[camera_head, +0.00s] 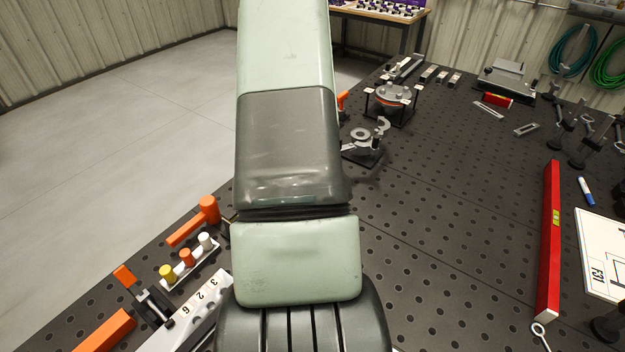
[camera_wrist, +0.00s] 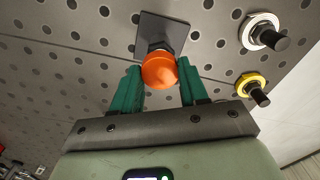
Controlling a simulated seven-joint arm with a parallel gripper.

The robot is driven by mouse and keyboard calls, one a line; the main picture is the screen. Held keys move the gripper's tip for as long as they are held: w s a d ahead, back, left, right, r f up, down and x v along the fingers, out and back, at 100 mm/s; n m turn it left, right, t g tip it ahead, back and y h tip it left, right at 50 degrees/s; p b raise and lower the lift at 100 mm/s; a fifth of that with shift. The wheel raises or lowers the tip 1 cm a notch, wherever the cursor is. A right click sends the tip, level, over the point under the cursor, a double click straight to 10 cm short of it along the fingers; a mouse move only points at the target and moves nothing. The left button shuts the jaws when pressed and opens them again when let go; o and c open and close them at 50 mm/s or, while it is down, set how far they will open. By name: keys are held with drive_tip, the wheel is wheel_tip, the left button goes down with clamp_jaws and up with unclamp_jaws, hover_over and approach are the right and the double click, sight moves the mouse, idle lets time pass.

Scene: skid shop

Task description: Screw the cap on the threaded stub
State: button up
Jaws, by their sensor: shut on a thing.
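An orange round cap (camera_wrist: 159,71) sits between the two green fingers of my gripper (camera_wrist: 160,88) in the wrist view; the gripper is shut on it. Directly behind the cap is a dark fitting (camera_wrist: 160,46) on a dark square plate (camera_wrist: 153,24) fixed to the perforated surface. The cap lines up with this fitting and overlaps it in the picture. I cannot tell whether they touch or whether threads are engaged. Any threads are hidden behind the cap. In the head view my arm hides the gripper and the cap.
In the wrist view, a black stub with a white collar (camera_wrist: 262,32) and one with a yellow collar (camera_wrist: 251,86) stand to the right. In the head view, an orange mallet (camera_head: 206,212) lies left of my arm. A red level (camera_head: 549,240) lies at right.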

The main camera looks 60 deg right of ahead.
drive_tip(key=shift+m, duration=1)
drive_tip(key=m, duration=0.3)
drive_tip(key=shift+m, duration=0.3)
drive_tip(key=o, duration=1.4)
drive_tip(key=shift+c, duration=0.2)
drive_tip(key=shift+r, duration=3.45)
